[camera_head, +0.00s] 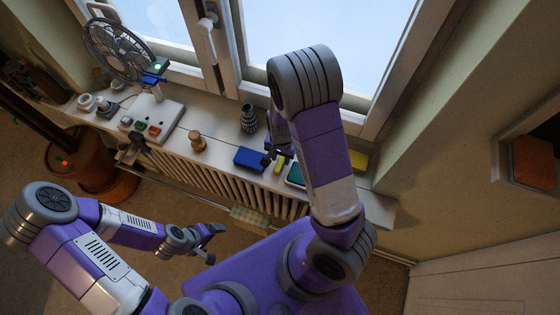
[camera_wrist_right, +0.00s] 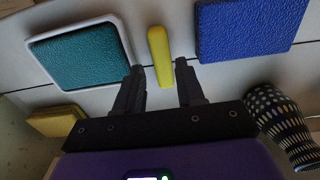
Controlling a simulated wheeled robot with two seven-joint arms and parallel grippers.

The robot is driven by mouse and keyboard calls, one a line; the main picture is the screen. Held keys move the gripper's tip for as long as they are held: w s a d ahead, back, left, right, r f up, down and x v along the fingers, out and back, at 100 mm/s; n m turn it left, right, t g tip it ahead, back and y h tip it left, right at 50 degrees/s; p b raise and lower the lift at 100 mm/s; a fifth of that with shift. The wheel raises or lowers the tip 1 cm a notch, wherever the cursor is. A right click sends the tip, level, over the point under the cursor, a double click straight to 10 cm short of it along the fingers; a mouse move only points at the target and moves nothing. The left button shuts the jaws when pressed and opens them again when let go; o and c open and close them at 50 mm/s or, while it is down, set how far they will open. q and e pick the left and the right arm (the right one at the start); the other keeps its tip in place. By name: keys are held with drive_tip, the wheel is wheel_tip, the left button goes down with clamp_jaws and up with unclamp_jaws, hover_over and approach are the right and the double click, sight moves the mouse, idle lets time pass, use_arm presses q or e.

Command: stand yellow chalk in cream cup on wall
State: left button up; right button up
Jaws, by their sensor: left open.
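The yellow chalk (camera_head: 280,163) lies on the windowsill between a blue block and a teal pad. In the right wrist view the chalk (camera_wrist_right: 158,58) lies lengthwise, just beyond and between my right gripper's fingertips. My right gripper (camera_wrist_right: 160,70) is open, one finger to each side, with nothing held; in the head view it (camera_head: 272,157) is partly hidden by my right arm. My left gripper (camera_head: 215,244) is open and empty in front of the sill, well away from the chalk. I cannot pick out a cream cup on the wall.
The blue block (camera_wrist_right: 250,27) and white-rimmed teal pad (camera_wrist_right: 82,55) flank the chalk closely. A patterned vase (camera_head: 249,119), wooden piece (camera_head: 197,142), switch panel (camera_head: 153,119) and fan (camera_head: 116,50) stand further left. A yellow block (camera_head: 358,160) lies right. A radiator (camera_head: 225,180) runs below.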

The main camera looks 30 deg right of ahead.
sight(281, 161)
drive_tip(key=shift+w+f, duration=0.15)
drive_tip(key=shift+f, duration=1.4)
drive_tip(key=shift+c, duration=0.4)
clamp_jaws()
drive_tip(key=shift+r, duration=0.15)
wheel_tip(281, 161, up, 10)
drive_tip(key=p, duration=0.2)
